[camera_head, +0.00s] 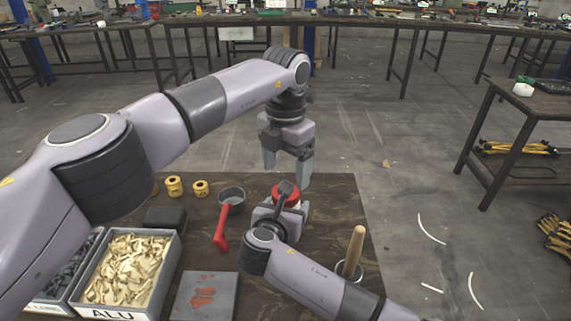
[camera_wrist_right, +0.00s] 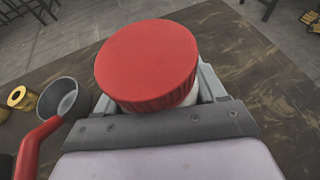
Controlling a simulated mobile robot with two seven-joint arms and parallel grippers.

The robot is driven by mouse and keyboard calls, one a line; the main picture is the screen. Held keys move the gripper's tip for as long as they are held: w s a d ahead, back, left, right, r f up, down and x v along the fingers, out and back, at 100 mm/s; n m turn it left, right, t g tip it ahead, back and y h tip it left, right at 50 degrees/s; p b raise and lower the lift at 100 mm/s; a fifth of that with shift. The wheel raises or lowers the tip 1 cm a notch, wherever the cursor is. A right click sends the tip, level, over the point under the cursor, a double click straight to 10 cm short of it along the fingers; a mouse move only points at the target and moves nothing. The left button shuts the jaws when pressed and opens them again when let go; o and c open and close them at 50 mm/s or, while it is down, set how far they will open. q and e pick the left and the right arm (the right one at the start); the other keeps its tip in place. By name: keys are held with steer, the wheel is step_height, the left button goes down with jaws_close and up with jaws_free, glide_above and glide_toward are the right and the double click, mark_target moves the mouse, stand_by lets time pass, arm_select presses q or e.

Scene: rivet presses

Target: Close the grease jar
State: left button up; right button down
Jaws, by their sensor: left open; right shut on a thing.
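The grease jar (camera_wrist_right: 182,98) is a white jar, and its red lid (camera_wrist_right: 148,58) sits on its top in the right wrist view. In the head view the red lid (camera_head: 287,194) shows near the table's far side, partly hidden by my right arm. My right gripper (camera_wrist_right: 205,95) is shut around the jar's body below the lid. Whether the lid is screwed tight cannot be told. My left gripper (camera_head: 287,168) is open and empty, pointing down above and just beyond the jar.
A grey pan (camera_head: 232,195) with a red handle lies left of the jar. Two yellow rolls (camera_head: 175,187) stand further left. A bin labelled ALU (camera_head: 112,312) holds rivets. A wooden-handled tool stands in a cup (camera_head: 351,271) at right. The table's (camera_head: 335,205) far right is clear.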

arm_select(q)
steer(key=n, duration=0.1)
steer(key=r+n, duration=0.1)
steer(key=n, duration=0.2)
steer(key=shift+r, duration=0.3)
steer(key=n, duration=0.2)
steer(key=r+n, duration=0.1)
steer(key=n, duration=0.1)
steer(key=shift+r, duration=0.15)
step_height(320, 180, down, 8)
steer(key=shift+f, duration=0.1)
stand_by(0.4)
steer(key=c, duration=1.1)
steer(key=o, duration=1.2)
